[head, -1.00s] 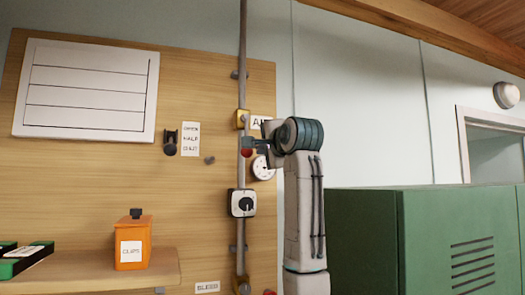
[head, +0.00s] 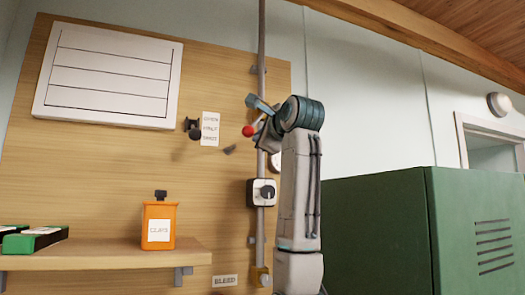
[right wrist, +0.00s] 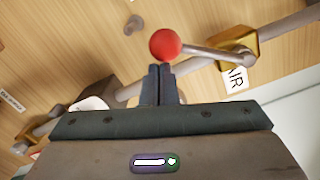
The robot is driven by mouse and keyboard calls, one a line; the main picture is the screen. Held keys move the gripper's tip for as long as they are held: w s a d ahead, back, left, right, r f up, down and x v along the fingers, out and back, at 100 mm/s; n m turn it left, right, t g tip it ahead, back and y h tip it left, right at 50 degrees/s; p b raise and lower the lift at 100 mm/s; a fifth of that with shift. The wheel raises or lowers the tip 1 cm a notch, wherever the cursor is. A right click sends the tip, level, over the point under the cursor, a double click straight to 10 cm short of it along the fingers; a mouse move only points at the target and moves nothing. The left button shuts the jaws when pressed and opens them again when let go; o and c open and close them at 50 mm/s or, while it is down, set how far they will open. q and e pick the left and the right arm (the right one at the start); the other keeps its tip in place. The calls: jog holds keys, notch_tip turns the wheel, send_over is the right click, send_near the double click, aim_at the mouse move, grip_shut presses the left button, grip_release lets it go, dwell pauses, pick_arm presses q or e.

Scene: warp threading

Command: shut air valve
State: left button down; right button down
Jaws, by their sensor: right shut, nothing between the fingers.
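The air valve's lever ends in a red knob (head: 248,131), seen left of the vertical pipe in the head view. In the right wrist view the red knob (right wrist: 165,44) sits on a grey lever (right wrist: 203,51) that runs to a brass valve body (right wrist: 238,48) on the pipe, by an "AIR" label (right wrist: 236,78). My right gripper (right wrist: 160,70) is shut and empty, its fingertips right by the knob; I cannot tell if they touch it. In the head view my right gripper (head: 259,121) hides the valve body. My left gripper is not in view.
A dial box (head: 263,192) is on the pipe below. A small position label (head: 210,129) is on the wooden board left of the knob. An orange clips box (head: 159,225) stands on the shelf (head: 110,258). A green cabinet (head: 385,230) fills the lower right.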

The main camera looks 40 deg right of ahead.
jog(key=m, duration=0.1)
jog(key=a+r+m+b, duration=0.1)
jog(key=m, duration=0.2)
jog(key=shift+s+a+r, duration=0.15)
jog(key=shift+a, duration=0.15)
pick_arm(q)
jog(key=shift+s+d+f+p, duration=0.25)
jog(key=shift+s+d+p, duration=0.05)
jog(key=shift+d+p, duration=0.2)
pick_arm(e)
jog(key=w+a+r+m, duration=0.1)
jog(key=a+r+m, duration=0.1)
jog(key=a+r, duration=0.2)
jog(key=shift+r, duration=0.85)
